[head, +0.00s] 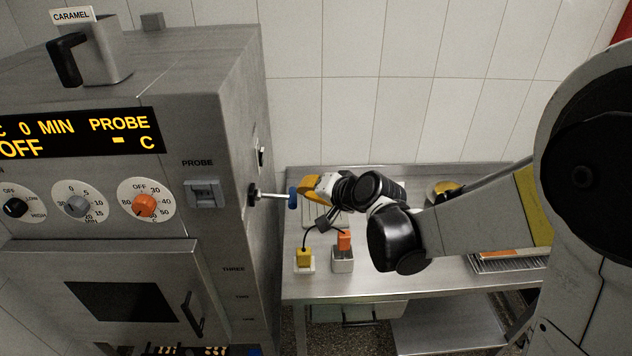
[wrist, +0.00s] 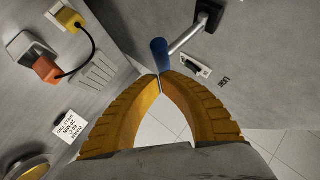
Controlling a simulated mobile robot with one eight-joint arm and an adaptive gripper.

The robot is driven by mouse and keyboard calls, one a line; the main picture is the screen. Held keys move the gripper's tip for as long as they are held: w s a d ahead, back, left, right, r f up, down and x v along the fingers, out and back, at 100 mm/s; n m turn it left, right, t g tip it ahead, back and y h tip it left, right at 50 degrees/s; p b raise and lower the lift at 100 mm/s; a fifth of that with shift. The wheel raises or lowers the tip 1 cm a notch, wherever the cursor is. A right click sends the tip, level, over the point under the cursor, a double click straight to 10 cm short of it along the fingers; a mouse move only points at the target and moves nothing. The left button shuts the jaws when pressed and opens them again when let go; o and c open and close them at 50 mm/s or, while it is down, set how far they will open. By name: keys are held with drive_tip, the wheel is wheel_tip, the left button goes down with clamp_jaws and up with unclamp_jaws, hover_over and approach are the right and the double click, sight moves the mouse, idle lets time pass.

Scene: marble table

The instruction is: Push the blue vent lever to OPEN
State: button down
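The vent lever is a metal rod with a blue knob (head: 293,198), sticking out from a black mount on the right side of the steel oven (head: 225,150). In the wrist view the blue knob (wrist: 159,53) is just beyond my fingertips, with the rod running up right to the mount. My gripper (head: 305,191) has yellow-orange fingers and is right of the knob. In the wrist view my gripper (wrist: 160,78) has its fingertips together with nothing between them. I cannot tell whether the tips touch the knob. A small label (wrist: 224,82) near the lever is unreadable.
A steel table (head: 430,290) stands right of the oven. A yellow plug (head: 304,258) with a black cord and an orange block (head: 344,241) in a grey holder (head: 342,262) are below my gripper. A CARAMEL container (head: 100,55) sits on the oven.

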drive_tip(key=shift+a+f, duration=0.2)
drive_tip(key=shift+f, duration=0.05)
drive_tip(key=f+b, duration=0.1)
drive_tip(key=b, duration=0.1)
drive_tip(key=f+m+y+b, duration=0.1)
drive_tip(key=f+b, duration=0.1)
drive_tip(key=b, duration=0.1)
drive_tip(key=a+f+t+y+b, duration=0.1)
drive_tip(key=f+b, duration=0.1)
drive_tip(key=b, duration=0.1)
drive_tip(key=shift+f, duration=0.25)
drive_tip(key=shift+r, duration=0.15)
